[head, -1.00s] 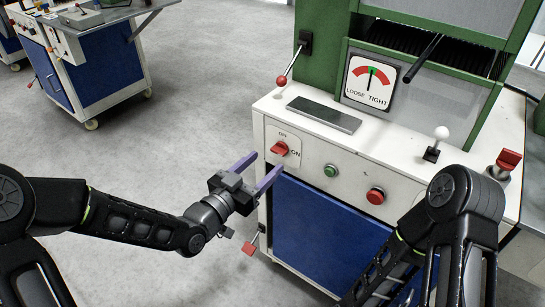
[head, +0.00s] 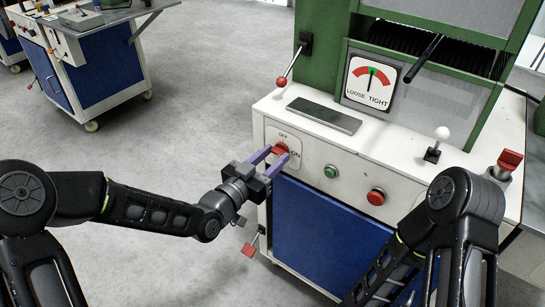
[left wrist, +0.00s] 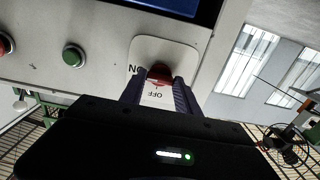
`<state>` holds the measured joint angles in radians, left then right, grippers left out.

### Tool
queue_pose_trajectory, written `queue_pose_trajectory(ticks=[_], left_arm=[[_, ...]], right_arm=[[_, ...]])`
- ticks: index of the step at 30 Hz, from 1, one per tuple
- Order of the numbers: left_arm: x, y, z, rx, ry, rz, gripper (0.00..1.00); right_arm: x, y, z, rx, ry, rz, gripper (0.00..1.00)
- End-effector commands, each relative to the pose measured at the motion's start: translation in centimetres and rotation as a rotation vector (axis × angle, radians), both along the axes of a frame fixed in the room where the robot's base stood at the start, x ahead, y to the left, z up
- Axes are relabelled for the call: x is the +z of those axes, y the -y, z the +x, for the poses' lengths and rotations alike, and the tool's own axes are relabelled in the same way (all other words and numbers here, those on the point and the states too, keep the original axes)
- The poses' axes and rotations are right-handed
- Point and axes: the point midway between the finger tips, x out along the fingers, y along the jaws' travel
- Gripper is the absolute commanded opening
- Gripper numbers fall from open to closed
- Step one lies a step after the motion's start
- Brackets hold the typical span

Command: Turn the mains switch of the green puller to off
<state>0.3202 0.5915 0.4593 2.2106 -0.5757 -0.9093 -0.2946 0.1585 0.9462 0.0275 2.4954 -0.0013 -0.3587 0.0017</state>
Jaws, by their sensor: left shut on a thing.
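The green puller (head: 328,32) stands on a white cabinet at the right. Its mains switch (head: 280,149), a red knob on a white plate marked OFF and ON, is on the front panel's left end. My left gripper (head: 275,155) is shut on the knob, its purple fingers on either side of it. The left wrist view shows the red knob (left wrist: 159,75) between the two fingers, with the OFF label near it; the knob's exact pointing is partly hidden by the fingers. My right arm shows at the lower right, but its gripper is out of view.
A green button (head: 331,171) and a red button (head: 375,196) sit right of the switch. A red-ended lever (head: 250,249) sticks out below my left gripper. A loose-tight gauge (head: 371,82) is above. Another blue cabinet (head: 104,72) stands far left, with open floor between.

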Motion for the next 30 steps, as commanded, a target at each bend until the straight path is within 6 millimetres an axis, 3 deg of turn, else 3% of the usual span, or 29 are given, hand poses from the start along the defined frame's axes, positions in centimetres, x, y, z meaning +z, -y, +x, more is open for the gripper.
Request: queue_pose_trajectory(ticks=[11, 30], left_arm=[[-0.01, -0.02, 0.00, 0.000, 0.000, 0.000, 0.00], [-0.09, -0.02, -0.01, 0.000, -0.096, -0.130, 0.00]], right_arm=[[0.00, 0.00, 0.00, 0.000, 0.000, 0.000, 0.36], [-0.42, 0.00, 0.00, 0.000, 0.000, 0.000, 0.36]])
